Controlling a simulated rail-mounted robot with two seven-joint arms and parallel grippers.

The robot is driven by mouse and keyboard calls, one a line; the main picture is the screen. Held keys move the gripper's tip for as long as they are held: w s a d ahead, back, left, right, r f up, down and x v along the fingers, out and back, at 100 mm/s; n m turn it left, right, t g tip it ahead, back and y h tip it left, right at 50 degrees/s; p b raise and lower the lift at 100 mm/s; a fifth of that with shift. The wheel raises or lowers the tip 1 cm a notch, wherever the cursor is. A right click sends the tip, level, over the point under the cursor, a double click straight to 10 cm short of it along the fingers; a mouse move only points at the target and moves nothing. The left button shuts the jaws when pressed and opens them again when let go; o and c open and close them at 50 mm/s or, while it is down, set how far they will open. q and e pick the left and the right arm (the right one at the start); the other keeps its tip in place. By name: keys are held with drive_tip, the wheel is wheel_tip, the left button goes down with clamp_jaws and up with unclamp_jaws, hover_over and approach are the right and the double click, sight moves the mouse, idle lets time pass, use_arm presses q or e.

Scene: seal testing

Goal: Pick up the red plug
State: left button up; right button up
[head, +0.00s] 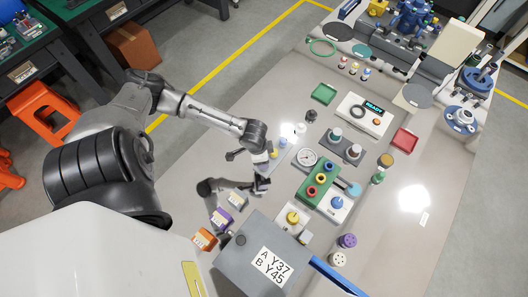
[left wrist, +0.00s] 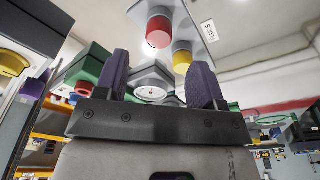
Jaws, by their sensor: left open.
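The red plug (left wrist: 158,31) stands on the grey plate labelled PLUGS (left wrist: 192,17), at the top of the left wrist view. A yellow plug (left wrist: 182,58) is beside it on the same plate. My left gripper (left wrist: 161,63) is open and empty, its two dark purple fingers spread. The red plug lies ahead of the gap between them and is apart from both fingers. In the head view my left arm reaches over the table to the plug plate, where a yellow plug (head: 273,153) and a blue plug (head: 284,141) show. The red plug cannot be made out there. My right gripper is not in view.
A gauge (head: 307,158) and a green block with coloured rings (head: 319,182) stand right of the plug plate. Purple (head: 221,217) and orange (head: 205,239) blocks and a grey box (head: 245,262) are nearer.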

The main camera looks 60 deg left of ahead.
use_arm(q)
drive_tip(key=shift+w+d+f+b, duration=0.15)
drive_tip(key=shift+f+b, duration=0.1)
drive_tip(key=shift+f, duration=1.15)
drive_tip(key=shift+w+f+b, duration=0.1)
drive_tip(key=shift+f+b, duration=0.15)
drive_tip(key=shift+f, duration=1.15)
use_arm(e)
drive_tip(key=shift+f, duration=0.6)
use_arm(q)
drive_tip(key=shift+c, duration=0.2)
drive_tip(key=shift+c, duration=0.8)
drive_tip(key=c, duration=0.8)
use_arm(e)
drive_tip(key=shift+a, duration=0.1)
use_arm(q)
drive_tip(key=shift+r, duration=0.15)
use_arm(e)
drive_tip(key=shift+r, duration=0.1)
